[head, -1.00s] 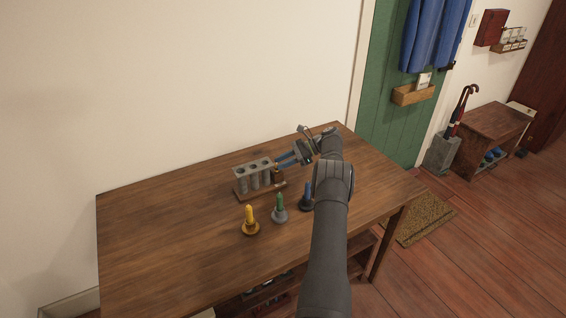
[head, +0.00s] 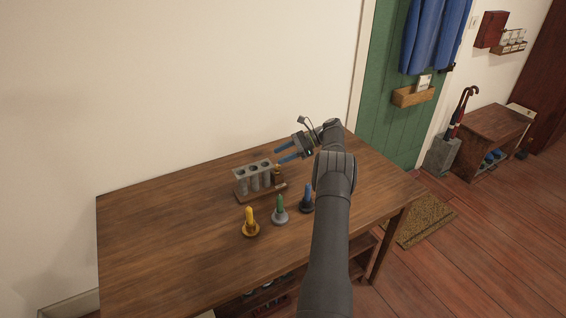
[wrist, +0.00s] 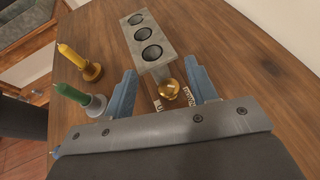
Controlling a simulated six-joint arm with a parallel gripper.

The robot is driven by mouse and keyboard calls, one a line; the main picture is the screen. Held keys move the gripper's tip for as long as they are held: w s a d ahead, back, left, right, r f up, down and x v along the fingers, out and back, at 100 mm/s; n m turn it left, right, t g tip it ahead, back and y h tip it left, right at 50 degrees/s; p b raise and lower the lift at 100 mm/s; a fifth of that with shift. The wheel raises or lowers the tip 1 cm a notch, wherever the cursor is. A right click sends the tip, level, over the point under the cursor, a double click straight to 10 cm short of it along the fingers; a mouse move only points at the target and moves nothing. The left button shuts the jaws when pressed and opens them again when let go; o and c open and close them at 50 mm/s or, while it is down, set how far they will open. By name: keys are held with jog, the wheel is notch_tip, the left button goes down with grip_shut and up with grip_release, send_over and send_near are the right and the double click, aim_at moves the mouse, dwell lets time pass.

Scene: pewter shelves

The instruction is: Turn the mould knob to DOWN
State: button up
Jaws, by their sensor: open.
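The grey candle mould (head: 243,182) stands on a wooden base on the table, with several round holes in its top. Three holes show in the wrist view (wrist: 151,68). The brass mould knob (wrist: 168,89) is at the mould's near end in the wrist view and its right end in the head view (head: 277,170). Partly hidden printed labels (wrist: 188,96) lie on either side of it; the right one seems to read DOWN. I cannot tell which way the knob points. My gripper (wrist: 161,71) is open, its blue fingers apart on either side of the knob, without visible contact.
A yellow candle (head: 249,222), a green candle (head: 280,210) and a blue candle (head: 307,198) stand in holders in front of the mould. The table's left part (head: 160,225) is clear. The wall (head: 200,80) rises behind the table.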

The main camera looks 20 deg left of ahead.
jog(key=s+d+r, duration=0.2)
jog(key=d+r, duration=0.4)
jog(key=d, duration=0.5)
jog(key=shift+s+d+r, duration=0.15)
jog(key=shift+r, duration=0.1)
jog(key=m+t+y, duration=0.2)
jog(key=m+t, duration=0.5)
jog(key=t, duration=0.1)
send_near(278, 166)
jog(key=x, duration=0.7)
jog(key=shift+a+f, duration=0.1)
jog(key=shift+a, duration=0.3)
jog(key=c, duration=1)
